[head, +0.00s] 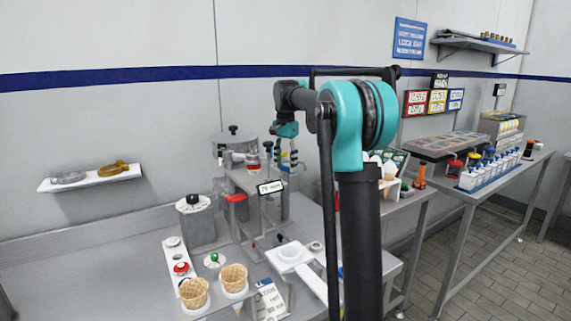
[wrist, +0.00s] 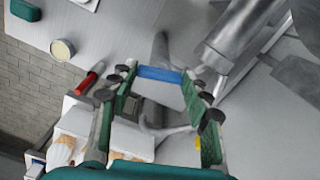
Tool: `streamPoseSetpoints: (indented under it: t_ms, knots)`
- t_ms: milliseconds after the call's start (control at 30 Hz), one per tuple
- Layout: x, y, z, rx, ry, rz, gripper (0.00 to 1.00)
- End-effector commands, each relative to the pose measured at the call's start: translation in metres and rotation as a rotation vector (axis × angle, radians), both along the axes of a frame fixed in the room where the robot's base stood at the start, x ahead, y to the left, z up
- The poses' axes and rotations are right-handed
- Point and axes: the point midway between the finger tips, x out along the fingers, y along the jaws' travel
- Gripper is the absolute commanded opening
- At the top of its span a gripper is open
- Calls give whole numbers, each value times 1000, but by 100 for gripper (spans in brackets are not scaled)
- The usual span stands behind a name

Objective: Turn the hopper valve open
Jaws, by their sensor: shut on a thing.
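The metal dispensing machine (head: 245,182) stands on the counter in the head view, with a round lidded hopper (head: 233,148) at its top left. My gripper (head: 287,163) is at the upper right of this machine, fingers pointing down. In the wrist view, my gripper (wrist: 162,79) has its green-padded fingers on either side of a blue bar, which looks like the valve handle (wrist: 160,73). The fingers are shut on it at their tips. A grey metal cylinder (wrist: 228,42) is just beyond the right finger. The valve body is mostly hidden in the head view.
A red lever (head: 237,198) sticks out at the machine's front. Waffle cones (head: 234,277) stand in a holder at the counter's front. My arm hides part of the counter on the right.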

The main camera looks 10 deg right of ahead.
Motion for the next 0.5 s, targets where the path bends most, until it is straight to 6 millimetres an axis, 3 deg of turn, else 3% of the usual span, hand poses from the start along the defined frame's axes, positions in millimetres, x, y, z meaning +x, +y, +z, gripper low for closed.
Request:
streamPoseSetpoints:
  t_ms: [500]
  knots:
    - [0,0,0,0,0,489,19]
